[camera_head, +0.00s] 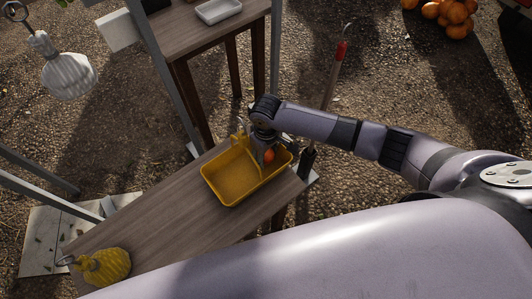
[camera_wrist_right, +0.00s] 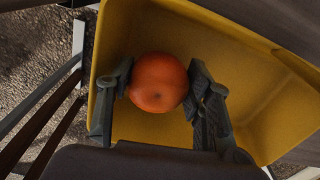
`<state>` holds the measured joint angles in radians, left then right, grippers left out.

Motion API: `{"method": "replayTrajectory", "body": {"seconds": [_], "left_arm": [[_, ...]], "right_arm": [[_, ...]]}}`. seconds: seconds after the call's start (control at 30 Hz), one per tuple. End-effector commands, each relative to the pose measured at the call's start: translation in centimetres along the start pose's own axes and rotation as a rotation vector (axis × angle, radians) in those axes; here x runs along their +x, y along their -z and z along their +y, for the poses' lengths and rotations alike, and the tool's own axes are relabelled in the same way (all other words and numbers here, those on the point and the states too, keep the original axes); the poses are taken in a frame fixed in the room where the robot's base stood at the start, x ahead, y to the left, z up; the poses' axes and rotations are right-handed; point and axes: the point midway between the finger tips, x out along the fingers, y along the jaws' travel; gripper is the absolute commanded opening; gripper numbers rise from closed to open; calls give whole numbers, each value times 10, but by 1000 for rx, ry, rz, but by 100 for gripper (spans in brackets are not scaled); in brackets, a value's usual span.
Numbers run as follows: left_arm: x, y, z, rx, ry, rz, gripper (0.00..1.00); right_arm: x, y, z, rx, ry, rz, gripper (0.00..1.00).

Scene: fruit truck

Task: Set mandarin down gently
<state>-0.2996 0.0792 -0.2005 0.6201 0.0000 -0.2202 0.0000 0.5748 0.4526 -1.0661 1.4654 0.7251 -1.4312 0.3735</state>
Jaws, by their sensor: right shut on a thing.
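The mandarin (camera_wrist_right: 158,83) is a round orange fruit between the two dark fingers of my right gripper (camera_wrist_right: 157,90). The gripper is shut on it. In the head view the mandarin (camera_head: 269,156) shows below my right gripper (camera_head: 264,152), at the right end of the yellow tray (camera_head: 222,193). In the wrist view the yellow tray (camera_wrist_right: 262,110) lies behind the mandarin, with its walls around it. I cannot tell whether the mandarin touches the tray's floor. The rest of the tray looks empty. My left gripper is not in view.
The tray stands on a narrow wooden table (camera_head: 150,222). A yellow ribbed object (camera_head: 104,267) sits at its near left end. A second table (camera_head: 215,40) with a white tray (camera_head: 218,11) stands behind. Grey posts rise beside the tables. Oranges (camera_head: 445,14) lie on the ground at the top right.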

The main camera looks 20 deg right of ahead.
Motion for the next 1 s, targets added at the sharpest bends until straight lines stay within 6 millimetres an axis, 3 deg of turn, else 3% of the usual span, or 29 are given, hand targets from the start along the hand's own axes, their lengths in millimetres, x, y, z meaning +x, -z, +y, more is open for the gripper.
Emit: {"method": "replayTrajectory", "body": {"seconds": [1.0], "left_arm": [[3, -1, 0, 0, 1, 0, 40]], "right_arm": [[12, 0, 0, 0, 0, 0, 14]]}}
